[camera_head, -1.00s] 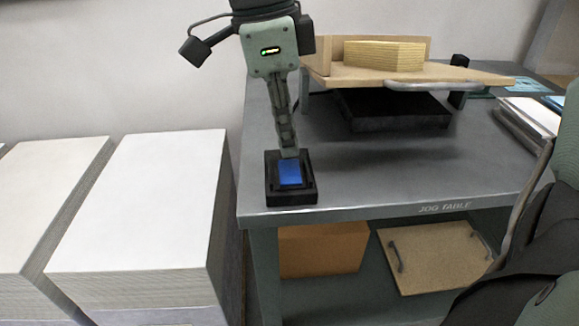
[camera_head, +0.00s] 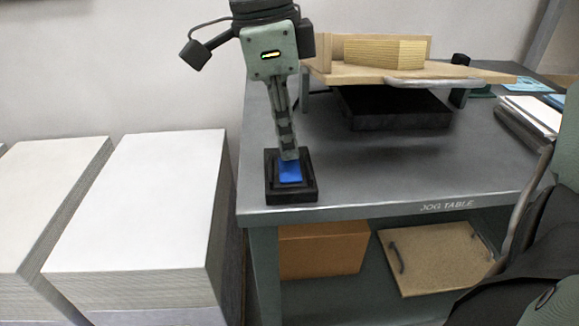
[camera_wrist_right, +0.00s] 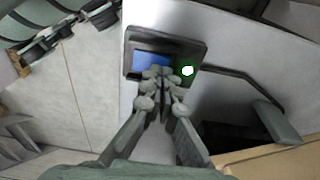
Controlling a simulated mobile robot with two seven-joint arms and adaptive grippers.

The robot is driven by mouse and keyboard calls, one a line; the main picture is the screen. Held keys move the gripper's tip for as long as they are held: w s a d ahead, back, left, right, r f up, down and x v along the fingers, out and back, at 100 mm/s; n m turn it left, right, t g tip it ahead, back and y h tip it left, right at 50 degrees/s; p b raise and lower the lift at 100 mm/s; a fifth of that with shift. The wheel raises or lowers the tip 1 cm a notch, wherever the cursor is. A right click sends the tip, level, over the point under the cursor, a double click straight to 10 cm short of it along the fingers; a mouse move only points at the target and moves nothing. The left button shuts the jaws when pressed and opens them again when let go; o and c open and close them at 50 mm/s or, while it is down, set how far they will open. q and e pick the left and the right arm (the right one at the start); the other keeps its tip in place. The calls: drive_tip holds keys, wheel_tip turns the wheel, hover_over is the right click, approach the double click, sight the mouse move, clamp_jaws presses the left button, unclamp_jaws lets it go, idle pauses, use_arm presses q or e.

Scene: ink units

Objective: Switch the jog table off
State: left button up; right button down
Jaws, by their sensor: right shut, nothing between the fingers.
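The jog table (camera_head: 385,180) is a grey metal table with its name on the front edge. A black switch box (camera_head: 305,196) with a blue rocker (camera_head: 290,174) sits on its front left corner. In the wrist view the blue rocker (camera_wrist_right: 150,62) is partly hidden by my fingers, and a green-ringed light with a white centre (camera_wrist_right: 187,71) glows beside it on the box. My right gripper (camera_head: 289,157) points down, shut and empty, its fingertips at the upper edge of the rocker. I cannot tell whether they press it. My left gripper is not in view.
A wooden tray (camera_head: 455,73) with a pale block stands over a black unit (camera_head: 400,110) behind the switch. A tall white paper stack (camera_head: 150,190) stands left of the table. A brown box (camera_head: 320,250) and a handled board (camera_head: 435,262) are on the shelf below.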

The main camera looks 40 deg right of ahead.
sight(287, 162)
drive_tip(key=shift+f+b, duration=0.5)
drive_tip(key=shift+f, duration=0.05)
drive_tip(key=shift+r, duration=0.2)
drive_tip(key=shift+r+p, duration=2.25)
drive_tip(key=shift+r, duration=1.15)
